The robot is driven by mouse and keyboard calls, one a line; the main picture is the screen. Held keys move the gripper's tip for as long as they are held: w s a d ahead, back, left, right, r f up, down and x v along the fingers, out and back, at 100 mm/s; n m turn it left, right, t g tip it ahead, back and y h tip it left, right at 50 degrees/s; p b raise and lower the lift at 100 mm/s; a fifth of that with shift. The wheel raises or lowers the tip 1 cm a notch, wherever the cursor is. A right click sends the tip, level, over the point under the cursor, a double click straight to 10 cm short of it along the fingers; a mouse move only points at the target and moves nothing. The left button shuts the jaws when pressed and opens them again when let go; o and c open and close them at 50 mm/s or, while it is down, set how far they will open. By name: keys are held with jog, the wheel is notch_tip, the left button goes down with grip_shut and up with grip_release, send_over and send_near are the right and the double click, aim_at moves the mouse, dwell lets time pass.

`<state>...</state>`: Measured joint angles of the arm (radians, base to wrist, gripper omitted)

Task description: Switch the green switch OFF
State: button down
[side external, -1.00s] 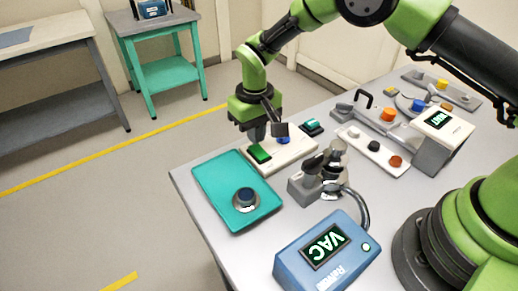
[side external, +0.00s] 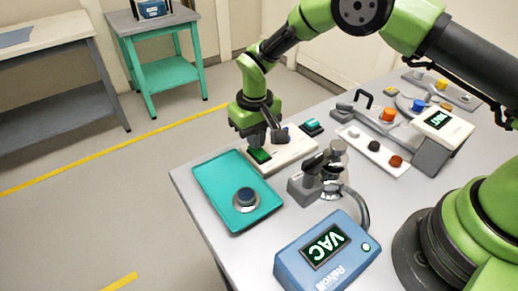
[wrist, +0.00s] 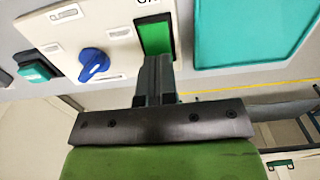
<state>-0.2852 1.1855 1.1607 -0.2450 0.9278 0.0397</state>
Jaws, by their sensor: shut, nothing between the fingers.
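The green switch (side external: 261,156) is a rocker on a white panel (side external: 293,153). In the wrist view the switch (wrist: 156,38) shows a bright green face and a darker part, in a dark frame. My gripper (side external: 254,145) is shut and empty, pointing down at the switch. In the wrist view its closed fingertips (wrist: 155,62) lie over the lower end of the switch. I cannot tell whether they touch it. The fingers hide part of the switch.
A blue knob (wrist: 93,65) sits beside the switch on the same panel. A blue VAC box (side external: 327,254) and a microscope-like device (side external: 310,187) stand nearby.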

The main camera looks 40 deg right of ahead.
jog(key=shift+f, duration=0.35)
jog(key=shift+r, duration=3.55)
